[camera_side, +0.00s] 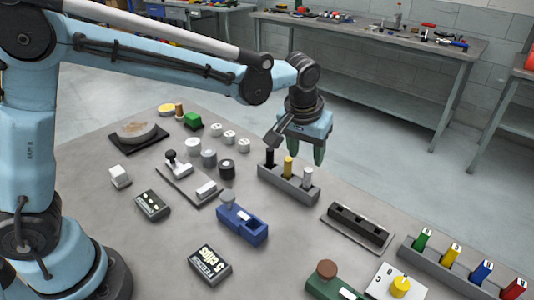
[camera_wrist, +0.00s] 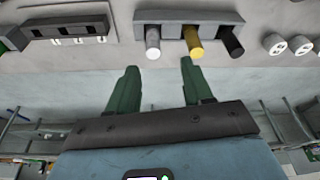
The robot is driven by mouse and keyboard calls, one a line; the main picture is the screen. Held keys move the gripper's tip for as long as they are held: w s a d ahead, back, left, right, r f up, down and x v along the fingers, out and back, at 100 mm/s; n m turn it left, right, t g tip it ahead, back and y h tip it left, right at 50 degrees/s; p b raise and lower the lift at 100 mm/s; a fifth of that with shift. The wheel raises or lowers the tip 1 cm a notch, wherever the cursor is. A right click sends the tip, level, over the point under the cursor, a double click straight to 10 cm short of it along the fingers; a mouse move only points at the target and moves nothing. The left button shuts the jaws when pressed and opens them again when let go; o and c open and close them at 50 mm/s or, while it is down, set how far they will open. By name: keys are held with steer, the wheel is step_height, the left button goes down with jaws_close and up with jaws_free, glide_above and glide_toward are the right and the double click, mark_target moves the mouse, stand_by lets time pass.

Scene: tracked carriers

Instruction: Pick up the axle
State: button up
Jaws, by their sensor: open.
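A grey rack (camera_side: 283,189) holds three upright pegs: a black peg (camera_side: 269,158), a yellow peg (camera_side: 288,167) and a light grey peg (camera_side: 307,176). No part is marked as the axle, so I cannot tell which one it is. The wrist view also shows the light grey peg (camera_wrist: 152,43), the yellow peg (camera_wrist: 194,44) and the black peg (camera_wrist: 232,43). My gripper (camera_side: 305,152) hangs just above and behind the rack, fingers down. Its green fingers (camera_wrist: 158,68) are apart with nothing between them, close to the light grey and yellow pegs.
A dark slotted block (camera_side: 358,227) lies right of the rack. A blue fixture (camera_side: 242,225), a grey slide fixture (camera_side: 188,180) and white and dark cylinders stand in front and left. A rack with coloured tabs (camera_side: 455,264) is at the right. The table behind the rack looks clear.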

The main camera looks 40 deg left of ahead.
mark_target(308, 170)
steer(key=shift+w+f, duration=0.15)
steer(key=shift+f, duration=0.55)
steer(key=f, duration=0.4)
steer(key=shift+w+d, duration=0.15)
steer(key=shift+d, duration=0.2)
steer(key=shift+w+f, duration=0.15)
steer(key=shift+f, duration=0.45)
steer(key=shift+c, duration=0.2)
jaws_close()
